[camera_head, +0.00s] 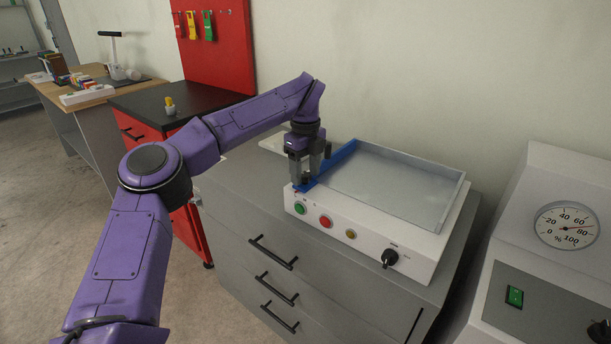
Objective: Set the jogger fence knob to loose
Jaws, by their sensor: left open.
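The jogger (370,235) is a white box with a shallow grey tray (395,185) on top, standing on a grey drawer cabinet. A blue fence (335,163) runs along the tray's left side. My left gripper (309,180) is open, pointing down over the near end of the blue fence. A small dark part, possibly the fence knob, shows at its fingertips; the gripper largely hides it, and I cannot tell whether they touch. A black dial (390,257) sits on the front panel, right of green (299,208), red (326,221) and yellow (351,234) buttons. My right gripper is out of view.
A white machine with a round percent gauge (566,225) and a green switch (515,296) stands close on the right. A red cabinet with a black top (180,100) and a wooden table (75,95) are at the left. The wall is close behind the jogger.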

